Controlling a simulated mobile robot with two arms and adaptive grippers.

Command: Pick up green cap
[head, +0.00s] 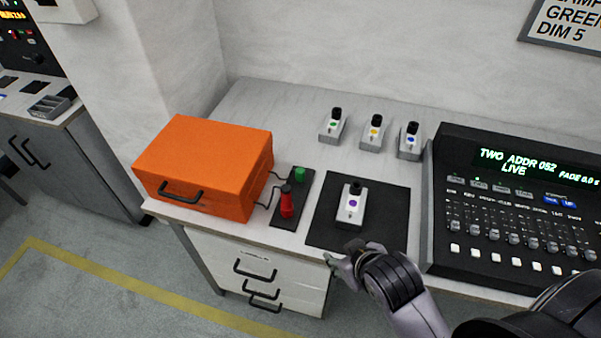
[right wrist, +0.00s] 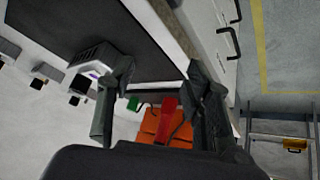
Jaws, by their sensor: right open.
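A small green cap (head: 299,174) sits on a black plate (head: 284,212), behind a red lever (head: 287,204). A green piece (right wrist: 132,104) also shows in the right wrist view, near the left finger. My right gripper (head: 345,262) is at the table's front edge, in front of the black mat and apart from the cap. It is open and empty in the right wrist view (right wrist: 160,76). My left gripper is not in view.
A lighting console (head: 520,215) fills the right side.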

